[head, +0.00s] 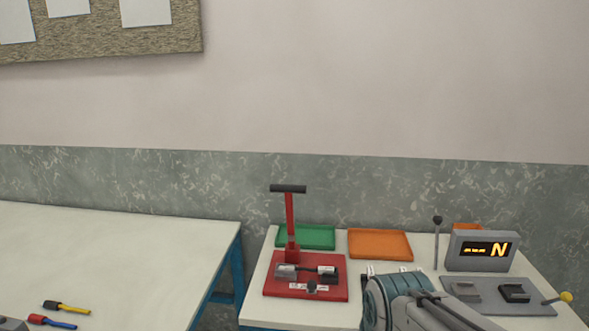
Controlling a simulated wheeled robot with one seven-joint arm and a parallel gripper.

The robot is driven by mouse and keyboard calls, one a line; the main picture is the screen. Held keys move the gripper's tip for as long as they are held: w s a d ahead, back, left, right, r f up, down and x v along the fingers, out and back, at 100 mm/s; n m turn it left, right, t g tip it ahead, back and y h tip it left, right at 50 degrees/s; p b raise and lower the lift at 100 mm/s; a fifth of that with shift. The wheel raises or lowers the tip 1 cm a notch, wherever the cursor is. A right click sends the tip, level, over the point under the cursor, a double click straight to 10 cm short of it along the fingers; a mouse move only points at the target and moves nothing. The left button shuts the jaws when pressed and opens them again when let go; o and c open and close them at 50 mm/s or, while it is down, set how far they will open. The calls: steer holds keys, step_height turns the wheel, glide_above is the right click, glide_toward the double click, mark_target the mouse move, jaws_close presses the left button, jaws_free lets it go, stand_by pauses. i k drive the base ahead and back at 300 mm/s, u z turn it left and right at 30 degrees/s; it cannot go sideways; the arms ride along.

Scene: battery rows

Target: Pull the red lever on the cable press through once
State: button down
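The cable press has a flat red base (307,289) and stands on the right-hand table. Its red lever (290,222) stands upright at the left of the base and ends in a dark crossbar handle (288,189). Grey and black parts lie across the base at the lever's foot. My arm reaches in from the bottom edge, to the right of the press. Its grey and teal links show, apart from the lever in the picture. My gripper's fingers cannot be made out.
Behind the press lie a green tray (305,237) and an orange tray (380,244). Cables with yellow and red ends lie on the left table (110,245). A gap separates the tables.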

mark_target(288, 190)
steer(key=u, duration=0.2)
steer(key=i, duration=0.9)
steer(key=u, duration=0.55)
